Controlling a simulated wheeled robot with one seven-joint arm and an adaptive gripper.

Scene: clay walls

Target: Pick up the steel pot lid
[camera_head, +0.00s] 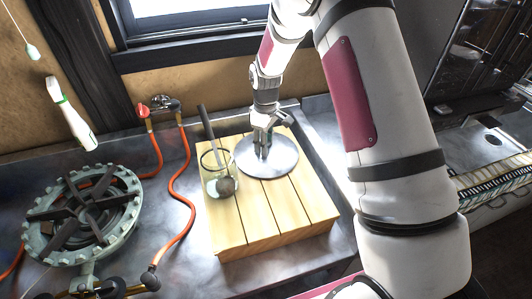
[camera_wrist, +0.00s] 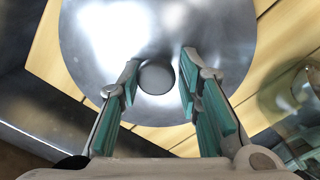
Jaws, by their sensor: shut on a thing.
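The steel pot lid (camera_head: 285,160) is a round, shiny disc over the back of the slatted wooden board (camera_head: 290,217). In the wrist view the lid (camera_wrist: 100,45) fills the upper middle, with its round knob (camera_wrist: 156,77) near the centre. My gripper (camera_head: 264,149) points down at the lid's middle. In the wrist view the teal finger pads of my gripper (camera_wrist: 160,62) are on either side of the knob, and the gripper is shut on it. I cannot tell whether the lid rests on the board or is slightly above it.
A glass jar (camera_head: 212,170) with a dark-handled tool and a round lump stands on the board just left of the lid. A green gas burner (camera_head: 80,215) sits at the left. An orange hose (camera_head: 178,207) runs between burner and board. A window is behind.

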